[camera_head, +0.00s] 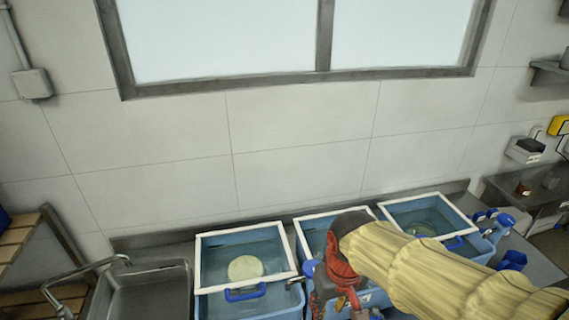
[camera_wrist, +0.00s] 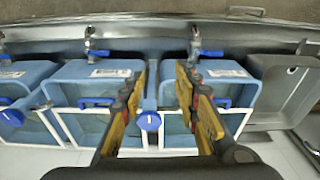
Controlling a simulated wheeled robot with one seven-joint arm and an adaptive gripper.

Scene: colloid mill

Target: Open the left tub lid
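The left tub (camera_head: 272,304) is blue and stands beside the sink. A blue handle (camera_head: 245,293) is at the lid's front edge. A pale round thing (camera_head: 245,268) shows through the lid. In the wrist view, the left tub (camera_wrist: 212,86) and its lid handle (camera_wrist: 221,102) are on the right, partly behind a finger. My gripper (camera_wrist: 161,84) is open and empty, its fingers before the left and middle tubs. In the head view my sleeved arm hides part of it.
The middle tub (camera_wrist: 97,82) and right tub (camera_head: 477,247) have similar lids. A blue round knob (camera_wrist: 149,121) shows between the left and middle lids. The sink (camera_head: 150,293) is to the left, the wall behind.

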